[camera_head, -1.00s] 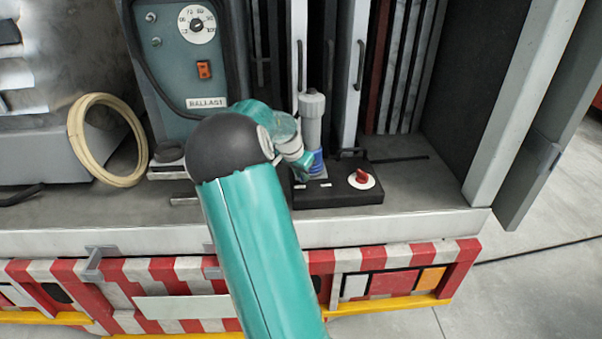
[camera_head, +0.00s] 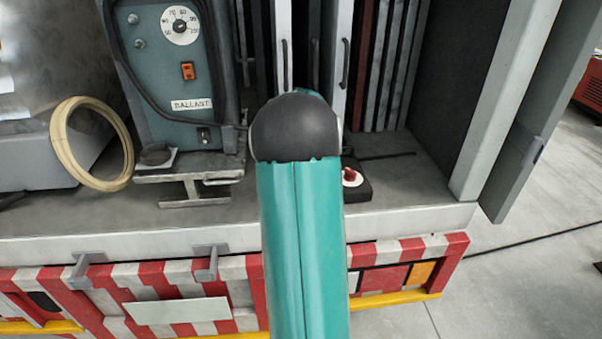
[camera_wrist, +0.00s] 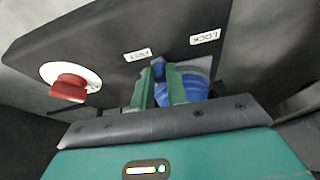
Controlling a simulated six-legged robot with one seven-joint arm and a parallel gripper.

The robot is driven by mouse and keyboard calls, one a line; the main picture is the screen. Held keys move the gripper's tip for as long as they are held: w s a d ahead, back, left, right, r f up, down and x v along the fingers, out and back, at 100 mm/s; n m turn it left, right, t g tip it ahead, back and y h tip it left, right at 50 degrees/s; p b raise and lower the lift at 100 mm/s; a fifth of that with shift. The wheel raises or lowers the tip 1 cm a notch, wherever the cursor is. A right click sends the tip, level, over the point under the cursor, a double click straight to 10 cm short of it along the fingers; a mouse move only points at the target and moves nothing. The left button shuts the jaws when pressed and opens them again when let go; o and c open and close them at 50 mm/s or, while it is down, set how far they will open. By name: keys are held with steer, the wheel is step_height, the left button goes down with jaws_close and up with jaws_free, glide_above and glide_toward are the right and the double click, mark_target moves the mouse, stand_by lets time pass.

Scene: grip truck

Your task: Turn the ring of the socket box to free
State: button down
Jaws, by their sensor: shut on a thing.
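In the wrist view the black socket box (camera_wrist: 100,45) fills the upper part, tilted in the picture. The blue ring (camera_wrist: 195,86) sits at its near side, partly hidden by my gripper. My gripper (camera_wrist: 158,90) has its green fingers closed on a blue lug (camera_wrist: 158,69) of the ring. The lug stands beside the left white label (camera_wrist: 137,54), which looks like FREE upside down. The LOCK label (camera_wrist: 205,37) is farther right. In the head view my arm hides the gripper, the ring and most of the box (camera_head: 362,190).
A red knob on a white disc (camera_wrist: 70,86) is on the box, left of my gripper. In the head view the teal ballast unit (camera_head: 175,75) and a cream hose coil (camera_head: 70,150) stand to the left. A grey locker post (camera_head: 500,100) bounds the right.

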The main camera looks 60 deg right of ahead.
steer(key=shift+s+d+n+t, duration=0.4)
steer(key=shift+d+n, duration=0.25)
steer(key=shift+n, duration=0.35)
steer(key=c, duration=1.4)
jaws_free()
steer(key=shift+d+y, duration=0.1)
steer(key=shift+y, duration=0.2)
steer(key=shift+r, duration=0.1)
steer(key=v, duration=1.3)
steer(key=shift+a+r, duration=0.2)
steer(key=shift+r, duration=0.1)
